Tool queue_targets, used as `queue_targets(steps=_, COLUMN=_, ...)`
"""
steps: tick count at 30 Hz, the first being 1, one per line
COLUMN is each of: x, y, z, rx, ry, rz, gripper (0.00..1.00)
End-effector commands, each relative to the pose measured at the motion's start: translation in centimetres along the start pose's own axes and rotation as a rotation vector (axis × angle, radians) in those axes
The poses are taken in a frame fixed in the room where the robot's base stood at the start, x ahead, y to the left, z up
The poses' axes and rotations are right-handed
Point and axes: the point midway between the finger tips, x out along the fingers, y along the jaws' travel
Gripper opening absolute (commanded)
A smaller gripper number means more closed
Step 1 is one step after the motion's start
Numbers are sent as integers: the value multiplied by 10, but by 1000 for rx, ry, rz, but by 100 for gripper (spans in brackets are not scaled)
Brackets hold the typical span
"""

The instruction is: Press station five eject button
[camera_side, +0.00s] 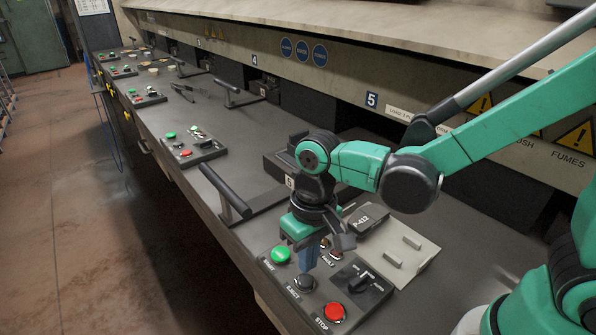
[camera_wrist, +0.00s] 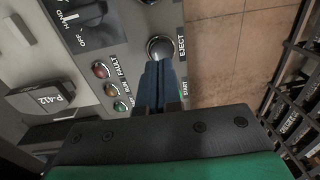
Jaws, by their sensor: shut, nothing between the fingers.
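The station five control panel (camera_side: 318,292) lies on the bench at the front. Its grey round eject button (camera_side: 304,284) sits between the green start button (camera_side: 281,254) and the red stop button (camera_side: 332,312). My gripper (camera_side: 305,270) points down with its blue fingers together and empty, right at the eject button. In the wrist view, the fingertips of my gripper (camera_wrist: 158,64) overlap the near edge of the eject button (camera_wrist: 160,47), beside the EJECT label. I cannot tell whether they touch it.
A rotary selector (camera_side: 362,278), small indicator lamps (camera_wrist: 101,70) and a P-412 block (camera_side: 366,218) are close by. A black bench handle (camera_side: 226,192) stands to the left. A number 5 sign (camera_side: 371,99) marks the back wall. Another button panel (camera_side: 192,146) is farther off.

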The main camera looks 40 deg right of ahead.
Motion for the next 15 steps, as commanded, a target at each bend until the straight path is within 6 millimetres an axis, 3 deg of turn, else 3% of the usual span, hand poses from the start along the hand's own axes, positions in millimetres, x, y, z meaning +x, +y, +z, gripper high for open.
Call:
queue_targets(steps=6, x=20, y=0, z=0, rx=0, ry=1, rz=0, gripper=0)
queue_targets(steps=15, x=24, y=0, z=0, rx=0, ry=1, rz=0, gripper=0)
